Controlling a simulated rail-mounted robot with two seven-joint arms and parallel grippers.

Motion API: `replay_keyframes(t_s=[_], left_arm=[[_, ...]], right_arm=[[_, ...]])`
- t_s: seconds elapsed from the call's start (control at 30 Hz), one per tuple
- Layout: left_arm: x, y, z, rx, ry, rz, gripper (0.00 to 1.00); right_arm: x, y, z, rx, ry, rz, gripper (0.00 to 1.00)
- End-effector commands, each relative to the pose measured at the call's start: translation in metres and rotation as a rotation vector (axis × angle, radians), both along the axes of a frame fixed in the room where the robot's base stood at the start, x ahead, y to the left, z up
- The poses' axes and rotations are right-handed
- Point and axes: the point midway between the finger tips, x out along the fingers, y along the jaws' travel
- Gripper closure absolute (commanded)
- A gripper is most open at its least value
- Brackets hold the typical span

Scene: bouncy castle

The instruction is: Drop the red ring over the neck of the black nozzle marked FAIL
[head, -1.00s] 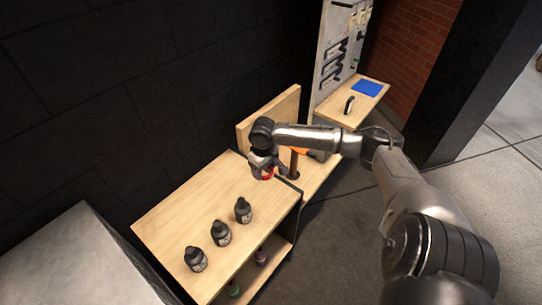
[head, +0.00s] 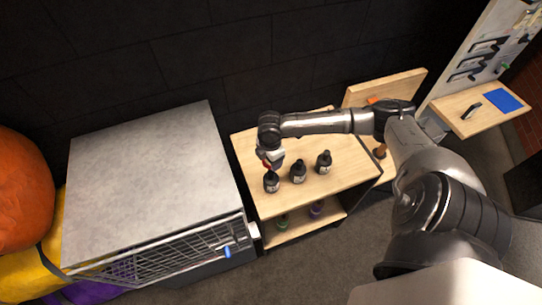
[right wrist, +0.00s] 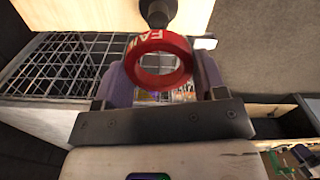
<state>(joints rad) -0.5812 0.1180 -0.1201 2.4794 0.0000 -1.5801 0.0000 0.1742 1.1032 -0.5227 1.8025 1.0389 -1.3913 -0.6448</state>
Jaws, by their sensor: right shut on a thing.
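Three black nozzles stand upright in a row on the wooden bench top: the left one (head: 271,184), the middle one (head: 298,174) and the right one (head: 324,163). Their labels are too small to read. My right gripper (head: 269,158) is shut on the red ring (right wrist: 157,40), which carries white lettering that looks like FAIL. In the head view the ring shows as a small red patch at the left nozzle's top. In the right wrist view a black nozzle (right wrist: 159,12) is just beyond the ring; I cannot tell whether they touch. My left gripper is not in view.
A grey-topped cabinet with a wire mesh front (head: 165,250) stands left of the wooden bench (head: 345,182). Green and purple items sit on its lower shelf. A blue square (head: 502,101) lies on a side shelf at the right. The bench top behind the nozzles is clear.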

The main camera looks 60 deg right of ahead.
Motion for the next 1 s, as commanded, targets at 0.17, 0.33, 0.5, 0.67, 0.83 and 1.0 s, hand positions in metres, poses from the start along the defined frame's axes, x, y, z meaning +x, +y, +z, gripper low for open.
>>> replay_keyframes(t_s=[0.17, 0.33, 0.5, 0.67, 0.83, 1.0], left_arm=[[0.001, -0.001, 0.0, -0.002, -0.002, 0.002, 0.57], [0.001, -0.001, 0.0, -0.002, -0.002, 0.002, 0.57], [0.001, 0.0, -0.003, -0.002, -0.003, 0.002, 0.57], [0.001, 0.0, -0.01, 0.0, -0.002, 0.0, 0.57], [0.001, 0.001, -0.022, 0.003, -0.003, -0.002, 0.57], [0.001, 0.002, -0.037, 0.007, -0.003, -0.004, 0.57]], right_arm=[[0.001, 0.0, 0.0, 0.001, 0.0, 0.177, 0.58], [0.002, 0.0, 0.0, 0.001, 0.0, 0.264, 0.58], [0.002, 0.0, -0.003, 0.001, 0.0, 0.288, 0.58], [0.002, 0.0, -0.009, 0.001, 0.0, 0.288, 0.58], [0.002, 0.0, -0.02, 0.0, -0.001, 0.287, 0.58], [0.002, 0.0, -0.034, 0.0, -0.001, 0.287, 0.58]])
